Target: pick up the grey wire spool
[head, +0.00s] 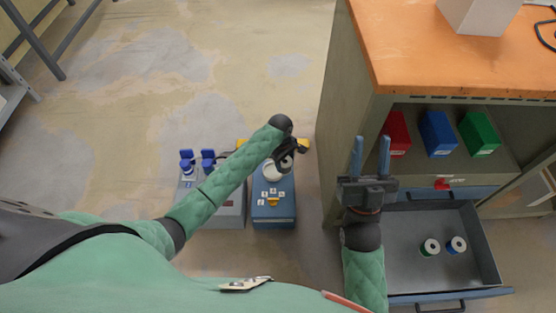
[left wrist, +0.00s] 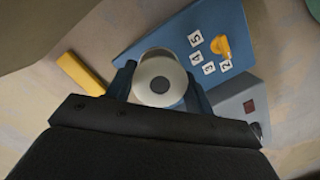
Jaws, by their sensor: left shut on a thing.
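The grey wire spool (left wrist: 160,78) sits between the two fingers of my left gripper (left wrist: 162,90) in the left wrist view, its pale round face with a dark centre hole towards the camera. My left gripper (head: 285,162) is shut on it. In the head view the spool (head: 273,172) shows in part below my left wrist, over the far end of the blue socket box (head: 273,217); I cannot tell whether it touches the box. My right gripper (head: 371,158) is open and empty in front of the workbench, its two blue fingers apart.
A grey box (head: 226,212) with blue plugs (head: 187,162) stands left of the blue box. An open drawer (head: 400,270) holds a green-rimmed spool (head: 430,247) and a blue-rimmed spool (head: 456,245). Red (head: 397,135), blue (head: 437,134) and green (head: 479,134) bins sit under the orange benchtop (head: 420,60).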

